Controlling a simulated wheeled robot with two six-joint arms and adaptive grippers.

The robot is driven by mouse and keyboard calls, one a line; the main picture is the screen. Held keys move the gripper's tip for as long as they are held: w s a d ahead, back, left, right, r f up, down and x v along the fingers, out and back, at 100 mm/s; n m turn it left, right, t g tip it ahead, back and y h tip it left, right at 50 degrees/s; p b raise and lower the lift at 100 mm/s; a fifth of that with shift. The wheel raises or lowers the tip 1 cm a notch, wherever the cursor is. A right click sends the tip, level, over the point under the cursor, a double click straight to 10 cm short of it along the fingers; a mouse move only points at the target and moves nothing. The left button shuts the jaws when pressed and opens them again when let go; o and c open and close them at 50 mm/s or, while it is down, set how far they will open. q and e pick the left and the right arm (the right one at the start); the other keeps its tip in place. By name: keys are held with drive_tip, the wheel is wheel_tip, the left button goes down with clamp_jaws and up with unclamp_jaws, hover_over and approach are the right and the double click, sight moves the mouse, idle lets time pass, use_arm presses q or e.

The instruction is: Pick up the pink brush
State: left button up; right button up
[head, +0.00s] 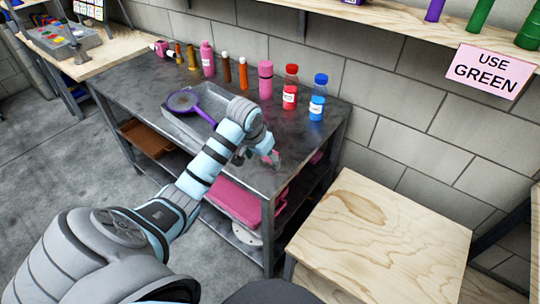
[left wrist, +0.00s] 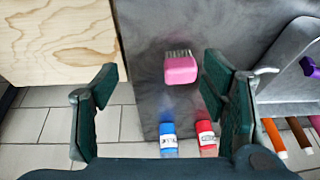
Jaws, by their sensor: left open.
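The pink brush (left wrist: 180,68) lies on the dark metal table (left wrist: 152,20), with its pale bristles toward the top of the left wrist view. In the head view the brush (head: 271,156) shows as a small pink patch near the table's front right corner, partly hidden by my gripper. My left gripper (left wrist: 160,72) is open, and its two dark green fingers stand apart. The brush shows between the fingers, nearer the right one. The gripper also shows over the table in the head view (head: 262,153). I cannot tell whether it touches the brush. My right gripper is not in view.
A red bottle (head: 290,88), a blue bottle (head: 318,98), a pink bottle (head: 265,80) and several other containers line the wall side. A wooden table (head: 385,240) stands at right.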

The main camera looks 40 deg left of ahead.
use_arm(q)
drive_tip(key=w+a+r+n, duration=0.1)
drive_tip(key=w+a+r, duration=0.2)
drive_tip(key=a+r, duration=0.1)
drive_tip(key=b+x, duration=0.1)
drive_tip(key=x, duration=0.3)
drive_tip(key=b+x, duration=0.1)
drive_tip(key=x, duration=0.3)
drive_tip(key=b+x, duration=0.2)
drive_tip(key=x, duration=0.3)
drive_tip(key=shift+w+d, duration=0.25)
drive_tip(key=shift+d, duration=0.1)
drive_tip(key=shift+c, duration=0.6)
drive_tip(key=shift+r, duration=0.1)
drive_tip(key=c, duration=1.1)
drive_tip(key=shift+r, duration=0.6)
wheel_tip(320, 180, up, 19)
drive_tip(key=p, duration=0.3)
drive_tip(key=shift+f, duration=0.1)
